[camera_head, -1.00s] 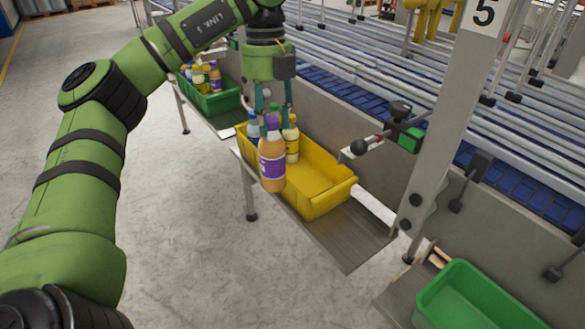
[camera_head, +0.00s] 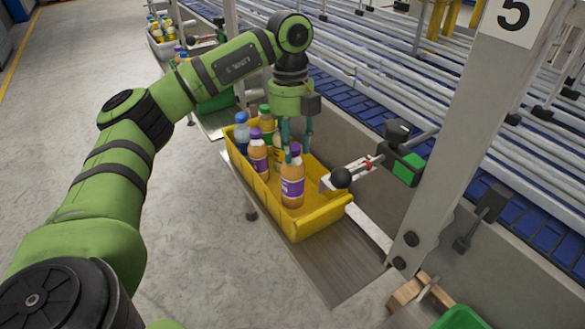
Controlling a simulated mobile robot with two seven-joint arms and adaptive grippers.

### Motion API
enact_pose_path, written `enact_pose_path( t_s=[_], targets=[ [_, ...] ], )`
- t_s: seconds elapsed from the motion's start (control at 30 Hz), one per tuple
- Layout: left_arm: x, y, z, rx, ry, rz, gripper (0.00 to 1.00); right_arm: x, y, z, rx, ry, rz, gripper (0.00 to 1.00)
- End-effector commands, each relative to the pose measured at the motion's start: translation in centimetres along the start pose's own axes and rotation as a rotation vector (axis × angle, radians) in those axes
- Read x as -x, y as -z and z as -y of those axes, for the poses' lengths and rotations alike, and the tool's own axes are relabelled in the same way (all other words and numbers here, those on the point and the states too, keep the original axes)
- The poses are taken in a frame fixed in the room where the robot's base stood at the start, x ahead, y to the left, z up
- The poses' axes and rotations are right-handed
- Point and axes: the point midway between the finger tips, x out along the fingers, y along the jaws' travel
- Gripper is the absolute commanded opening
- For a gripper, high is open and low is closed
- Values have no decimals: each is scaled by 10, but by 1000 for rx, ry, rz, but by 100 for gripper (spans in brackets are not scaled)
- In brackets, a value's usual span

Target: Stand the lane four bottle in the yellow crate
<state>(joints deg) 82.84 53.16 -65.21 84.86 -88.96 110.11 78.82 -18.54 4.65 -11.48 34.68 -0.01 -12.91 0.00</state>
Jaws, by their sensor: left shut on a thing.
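The yellow crate (camera_head: 318,218) stands on a sloped metal shelf. My left gripper (camera_head: 294,150) points down over it, shut on the top of an orange bottle (camera_head: 292,187) with a purple cap and purple label. This bottle is upright inside the crate outline, right of the other bottles. I cannot tell whether its base touches the crate floor. A similar purple-capped bottle (camera_head: 258,154), a blue-capped bottle (camera_head: 242,133) and a green-capped bottle (camera_head: 265,115) stand in the crate's left part. A yellow-labelled bottle (camera_head: 277,152) is partly hidden behind my gripper. My right gripper is not in view.
A black ball-ended lever (camera_head: 341,178) juts out close to the crate's right side. A grey post (camera_head: 455,130) with a 5 sign stands to the right. A green crate (camera_head: 217,102) is partly behind my arm. The crate's right end has bare floor.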

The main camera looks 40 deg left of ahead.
Motion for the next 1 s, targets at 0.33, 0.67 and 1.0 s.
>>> enact_pose_path(
  t_s=[0.33,0.67,1.0],
  targets=[
    [-39,-5,0,0,1,0,0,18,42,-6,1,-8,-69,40],
    [-69,-9,1,-1,5,3,0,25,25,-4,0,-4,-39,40],
    [-70,-9,1,-1,3,2,64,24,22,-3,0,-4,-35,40]
  ],
)
